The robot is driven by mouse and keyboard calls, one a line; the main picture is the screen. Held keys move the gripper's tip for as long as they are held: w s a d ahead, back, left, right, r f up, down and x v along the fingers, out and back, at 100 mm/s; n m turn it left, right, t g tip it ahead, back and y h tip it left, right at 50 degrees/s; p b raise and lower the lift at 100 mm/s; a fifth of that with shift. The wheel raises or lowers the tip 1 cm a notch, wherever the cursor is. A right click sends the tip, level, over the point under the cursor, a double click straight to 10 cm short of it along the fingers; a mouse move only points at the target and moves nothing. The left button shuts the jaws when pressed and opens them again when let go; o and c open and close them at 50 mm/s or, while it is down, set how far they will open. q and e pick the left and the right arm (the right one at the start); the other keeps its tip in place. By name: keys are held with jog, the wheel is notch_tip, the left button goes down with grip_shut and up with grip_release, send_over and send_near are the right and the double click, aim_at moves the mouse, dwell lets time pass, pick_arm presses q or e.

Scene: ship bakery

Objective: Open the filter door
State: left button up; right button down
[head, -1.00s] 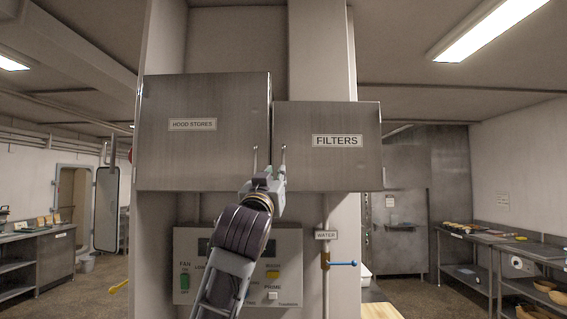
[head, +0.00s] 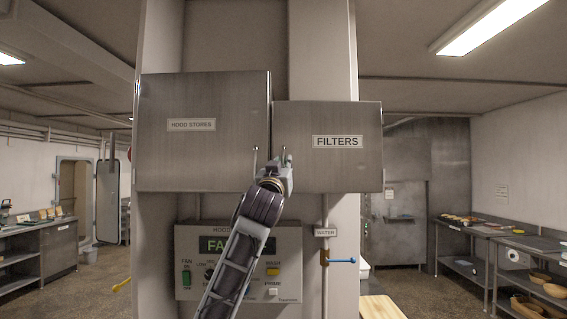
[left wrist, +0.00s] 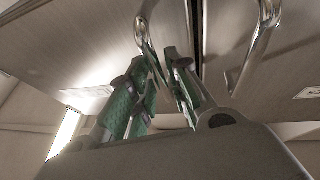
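The filter door (head: 335,168) is the steel cabinet front labelled FILTERS on the right, and it looks shut. Its upright bar handle (head: 284,152) is at its left edge. My left gripper (head: 287,163) is at this handle, in front of the door's lower left corner. In the left wrist view, the green-padded fingers (left wrist: 162,65) stand apart, so the gripper looks open. A curved metal handle (left wrist: 143,32) reaches down at the fingertips there; I cannot tell whether the pads touch it. My right gripper is not in view.
The hood stores door (head: 205,155) adjoins on the left, with its own handle (head: 254,160) close to my gripper. Below are a control panel (head: 290,240) and a water pipe with a blue lever (head: 342,261). The space before the filter door is clear.

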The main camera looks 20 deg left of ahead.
pick_arm(q)
jog(key=shift+w+r, duration=0.25)
jog(key=shift+w, duration=0.3)
jog(key=shift+c, duration=0.3)
grip_shut()
